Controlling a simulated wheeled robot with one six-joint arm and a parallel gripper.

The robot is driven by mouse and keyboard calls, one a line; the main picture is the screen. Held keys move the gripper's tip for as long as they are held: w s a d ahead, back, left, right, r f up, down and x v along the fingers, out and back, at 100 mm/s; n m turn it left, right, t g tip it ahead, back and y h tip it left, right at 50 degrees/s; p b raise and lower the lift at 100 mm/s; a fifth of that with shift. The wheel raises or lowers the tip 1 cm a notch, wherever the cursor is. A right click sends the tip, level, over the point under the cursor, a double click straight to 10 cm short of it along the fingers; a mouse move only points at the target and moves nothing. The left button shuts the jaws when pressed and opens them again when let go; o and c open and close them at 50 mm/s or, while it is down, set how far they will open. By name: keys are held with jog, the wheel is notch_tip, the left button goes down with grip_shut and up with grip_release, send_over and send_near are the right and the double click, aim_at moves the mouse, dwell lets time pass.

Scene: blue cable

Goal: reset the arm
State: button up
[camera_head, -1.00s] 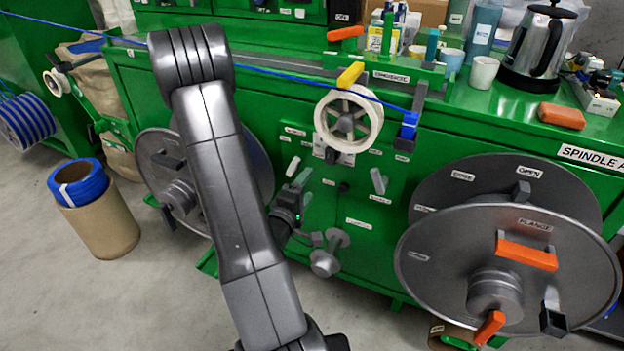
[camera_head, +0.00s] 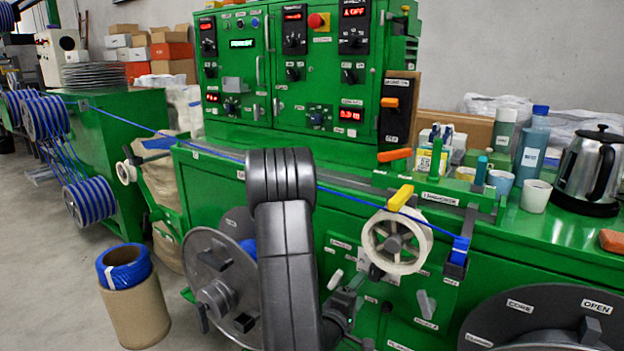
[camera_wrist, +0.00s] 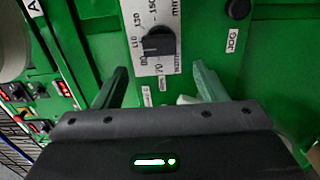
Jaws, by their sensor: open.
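My gripper (camera_wrist: 163,88) shows in the wrist view with its two fingers spread apart and nothing between them. Beyond the fingers is a green machine panel with a black dial knob (camera_wrist: 158,43) on a white scale plate. In the head view my grey arm rises in the lower middle, in front of the green machine (camera_head: 500,240). The arm hides part of the machine front and of the blue cable (camera_head: 345,194). The cable runs from the reels at left, behind the arm, past a cream pulley (camera_head: 398,241) to a blue block (camera_head: 460,250).
A grey spool (camera_head: 215,290) is left of the arm and a large flange (camera_head: 540,310) is at lower right. A kettle (camera_head: 588,172) and cups (camera_head: 536,196) stand on the machine top.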

aim_at(373, 274)
jog(key=x, duration=0.7)
jog(key=shift+w+d, duration=0.2)
jog(key=shift+w, duration=0.05)
jog(key=v, duration=1.4)
jog(key=x, duration=1.4)
jog(key=shift+m+b, duration=0.45)
jog(key=shift+m, duration=0.55)
jog(key=m+b, duration=0.1)
jog(key=m, duration=0.4)
jog(key=shift+s+d+m+b, duration=0.1)
jog(key=shift+m+b, duration=0.25)
jog(key=shift+m, duration=0.05)
jog(key=m+b, duration=0.1)
jog(key=m, duration=0.3)
jog(key=shift+r+m, duration=0.15)
jog(key=shift+m, duration=0.25)
jog(key=shift+s+d+m, duration=0.1)
jog(key=shift+m, duration=1.5)
